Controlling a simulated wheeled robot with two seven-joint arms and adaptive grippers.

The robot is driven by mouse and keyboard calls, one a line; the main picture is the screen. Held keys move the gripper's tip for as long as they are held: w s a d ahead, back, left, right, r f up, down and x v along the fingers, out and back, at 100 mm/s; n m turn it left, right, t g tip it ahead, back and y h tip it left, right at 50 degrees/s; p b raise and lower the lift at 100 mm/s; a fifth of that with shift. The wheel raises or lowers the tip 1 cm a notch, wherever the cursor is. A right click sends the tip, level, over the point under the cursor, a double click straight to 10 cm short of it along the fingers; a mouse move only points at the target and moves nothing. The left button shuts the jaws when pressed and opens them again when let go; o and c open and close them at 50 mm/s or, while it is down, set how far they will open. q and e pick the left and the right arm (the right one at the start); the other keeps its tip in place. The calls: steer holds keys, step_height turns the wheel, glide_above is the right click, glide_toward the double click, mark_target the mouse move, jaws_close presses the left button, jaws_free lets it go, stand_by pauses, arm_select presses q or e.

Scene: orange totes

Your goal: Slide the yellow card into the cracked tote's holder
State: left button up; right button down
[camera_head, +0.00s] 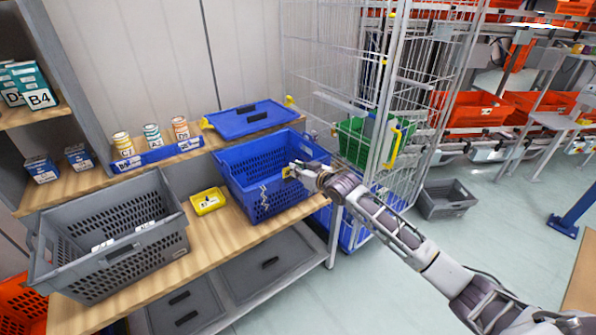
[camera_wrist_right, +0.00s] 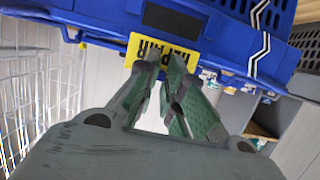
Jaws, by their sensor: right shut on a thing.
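The cracked tote is a blue crate (camera_head: 233,178) on the wooden bench, with a jagged white crack mark on its front wall. It fills the top of the right wrist view (camera_wrist_right: 225,50). My right gripper (camera_head: 289,172) is at the tote's front wall, right of the crack. In the right wrist view its fingers (camera_wrist_right: 166,70) are shut on the edge of the yellow card (camera_wrist_right: 155,50), whose black lettering appears upside down. The card lies close against the tote wall; I cannot tell whether it sits in the holder. My left gripper is not in view.
A yellow tray (camera_head: 208,201) with dark marking lies left of the tote. A grey crate (camera_head: 110,245) stands further left. A blue lid (camera_head: 250,120) and several small cans (camera_head: 152,137) are behind. A wire cage trolley (camera_head: 370,100) stands close to the right of the bench.

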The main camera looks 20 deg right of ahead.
steer(key=shift+f, duration=0.25)
stand_by(0.4)
steer(key=shift+p, duration=0.65)
steer(key=shift+f+b, duration=0.55)
steer(key=shift+f, duration=1.25)
stand_by(1.1)
steer(key=c, duration=1.5)
jaws_free()
steer(key=shift+o, duration=0.2)
steer(key=shift+s, duration=0.2)
steer(key=v, duration=1.1)
steer(key=shift+s+d+r, duration=0.15)
steer(key=shift+s+r, duration=0.05)
steer(key=shift+s, duration=0.05)
